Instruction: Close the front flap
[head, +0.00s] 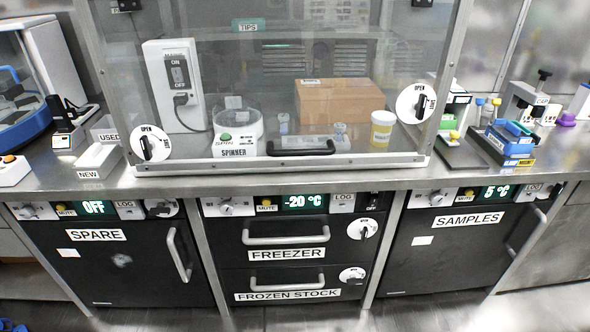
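A clear cabinet stands on the bench, and its transparent front flap (290,75) spans the middle of the head view. A black bar handle (308,147) sits low on the flap, close above the metal bottom rail (270,163). The flap looks lowered, but I cannot tell whether it is fully shut. A round white dial with a black knob and an OPEN mark is at the left (150,145), and a similar one is at the right (416,103). Both knobs look roughly upright, tilted a little. Neither of my grippers is in view.
Blue boxes (510,138) stand right of the cabinet. A NEW tray (97,161) is left. Drawer and door handles project below the bench.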

